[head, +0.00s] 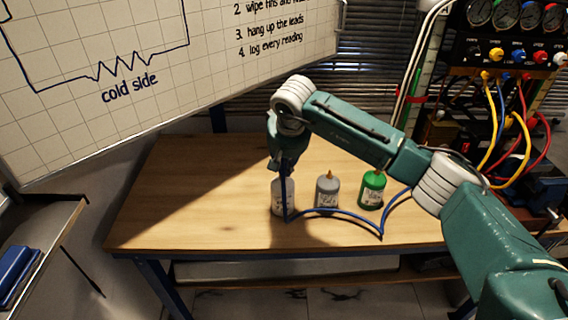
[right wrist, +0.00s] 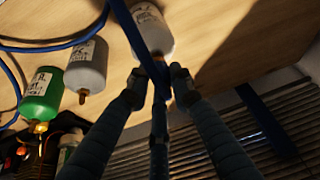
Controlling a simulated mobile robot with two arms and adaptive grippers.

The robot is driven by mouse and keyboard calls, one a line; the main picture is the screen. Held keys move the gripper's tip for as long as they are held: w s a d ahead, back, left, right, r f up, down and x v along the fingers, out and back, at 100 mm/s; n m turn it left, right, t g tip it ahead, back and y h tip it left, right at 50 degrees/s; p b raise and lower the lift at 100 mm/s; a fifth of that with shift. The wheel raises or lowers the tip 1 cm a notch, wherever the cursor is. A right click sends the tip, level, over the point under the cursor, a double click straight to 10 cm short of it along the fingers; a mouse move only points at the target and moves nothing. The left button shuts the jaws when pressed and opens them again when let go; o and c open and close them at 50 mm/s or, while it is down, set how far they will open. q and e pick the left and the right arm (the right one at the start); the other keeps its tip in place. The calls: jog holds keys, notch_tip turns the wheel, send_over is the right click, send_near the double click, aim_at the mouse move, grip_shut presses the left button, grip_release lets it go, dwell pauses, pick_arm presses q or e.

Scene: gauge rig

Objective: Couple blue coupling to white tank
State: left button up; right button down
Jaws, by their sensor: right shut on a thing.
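The white tank (head: 283,198) stands upright on the wooden table; in the right wrist view (right wrist: 150,30) it is at the top centre. My right gripper (head: 285,170) is directly over its top. In the right wrist view its fingers (right wrist: 158,82) are shut on the blue coupling (right wrist: 160,72), whose blue hose (head: 340,212) runs down past the tank and off to the right. The gripper and coupling hide the white tank's nozzle, so I cannot tell whether they touch. My left gripper is out of view.
A grey tank (head: 327,192) and a green tank (head: 372,190) stand to the right of the white one. A gauge panel (head: 515,50) with coloured hoses is at the right. A whiteboard (head: 150,60) is behind. The table's left part (head: 180,190) is clear.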

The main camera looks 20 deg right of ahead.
jog(key=shift+s+f+b, duration=0.1)
jog(key=shift+f+b, duration=0.25)
jog(key=shift+f, duration=0.15)
dwell(0.9)
jog(key=shift+r, duration=0.1)
dwell(0.3)
jog(key=c, duration=1.1)
grip_release()
